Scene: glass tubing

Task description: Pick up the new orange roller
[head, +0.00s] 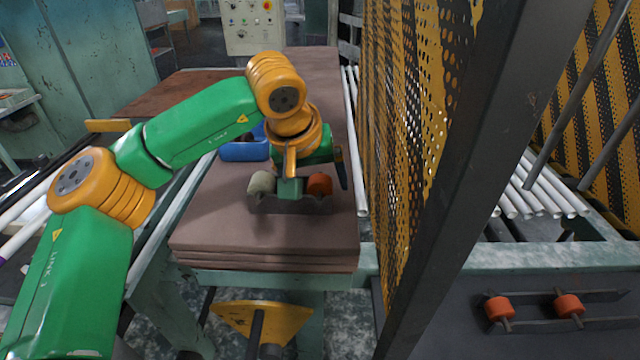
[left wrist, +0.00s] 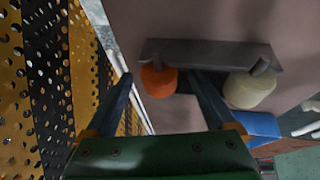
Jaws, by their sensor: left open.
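A new-looking orange roller (head: 320,184) sits at the right end of a dark holder (head: 290,204) on the brown stacked sheets. A pale, worn-looking roller (head: 262,183) sits at the holder's left end. My left gripper (head: 318,172) is open above the holder, with one finger on each side of the orange roller. In the left wrist view the orange roller (left wrist: 158,80) shows between the two spread fingertips (left wrist: 160,76), with a gap on the left; the right finger looks close to it. The pale roller (left wrist: 250,90) is outside the right finger. My right gripper is not in view.
A yellow perforated guard (head: 405,120) and dark post (head: 480,170) stand close right of the stacked sheets (head: 270,245). A blue object (head: 240,150) lies behind the holder.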

